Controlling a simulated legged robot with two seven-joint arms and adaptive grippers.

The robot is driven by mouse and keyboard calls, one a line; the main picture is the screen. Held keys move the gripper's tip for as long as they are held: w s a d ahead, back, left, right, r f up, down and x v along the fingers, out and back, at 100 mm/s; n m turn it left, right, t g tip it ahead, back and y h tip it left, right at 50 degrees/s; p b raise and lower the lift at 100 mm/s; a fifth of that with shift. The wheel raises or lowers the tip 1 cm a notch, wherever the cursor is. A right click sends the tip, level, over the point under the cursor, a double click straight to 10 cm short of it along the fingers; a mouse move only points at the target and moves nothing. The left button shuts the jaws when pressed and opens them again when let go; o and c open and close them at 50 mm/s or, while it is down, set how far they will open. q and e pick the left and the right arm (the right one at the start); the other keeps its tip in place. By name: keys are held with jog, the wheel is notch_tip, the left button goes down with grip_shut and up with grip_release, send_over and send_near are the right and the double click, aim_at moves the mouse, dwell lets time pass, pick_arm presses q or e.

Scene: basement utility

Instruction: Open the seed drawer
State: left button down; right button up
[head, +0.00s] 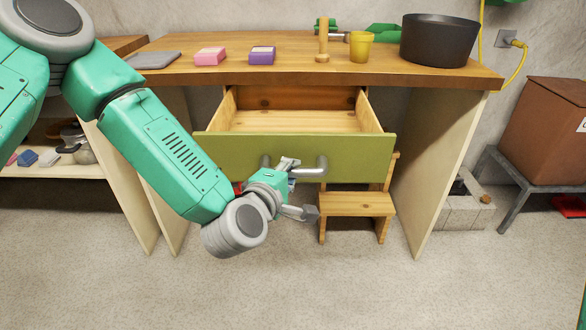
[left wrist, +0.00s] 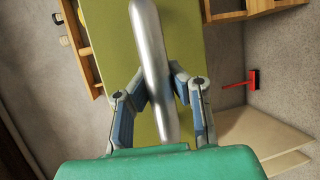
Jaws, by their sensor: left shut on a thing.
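The seed drawer (head: 360,157) has a green front and a pale wooden inside, and stands pulled out beneath the wooden worktop. Its inside looks empty where it shows. A silver bar handle (head: 312,172) runs across the front. My left gripper (head: 292,180) is at the left part of this handle, in front of the drawer. In the left wrist view its two fingers (left wrist: 160,88) are shut around the handle (left wrist: 150,50), one on each side, with the green front (left wrist: 105,25) behind. My right gripper is in neither view.
The worktop (head: 290,75) holds a grey slab, a pink box (head: 210,57), a purple box (head: 262,56), a yellow cup (head: 361,47) and a black pot (head: 438,40). A wooden step stool (head: 355,205) stands below the drawer. The floor in front is clear.

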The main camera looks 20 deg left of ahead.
pick_arm(q)
jog(key=c, duration=1.4)
grip_release()
jog(key=v, duration=0.7)
jog(key=shift+s, duration=0.25)
jog(key=s+d+f+m+g+h+p, duration=0.1)
jog(key=s+f+m+g+p, duration=0.2)
jog(key=s+f+m+g, duration=0.45)
jog(key=s+a+f+m+g+y+p, duration=0.1)
jog(key=s+a+f+m+g, duration=0.1)
jog(key=s, duration=0.4)
jog(key=s+a+f+m+g+y+p, duration=0.1)
jog(key=s+a+f+m+g, duration=0.2)
jog(key=s+a+f+m, duration=0.2)
jog(key=s+a+f+m+g+y+p, duration=0.1)
jog(key=s+a+f+m+g, duration=0.1)
jog(key=s+a+f, duration=0.3)
jog(key=shift+s+a+f+m+g+p, duration=0.15)
jog(key=shift+s+f+m, duration=0.15)
jog(key=shift+s, duration=0.25)
jog(key=shift+s+f+m+g+p, duration=0.1)
jog(key=shift+s+f+m, duration=0.2)
jog(key=shift+s, duration=0.25)
jog(key=shift+s+a+f+m+g+p, duration=0.15)
jog(key=shift+s+f+m, duration=0.15)
jog(key=shift+s, duration=0.25)
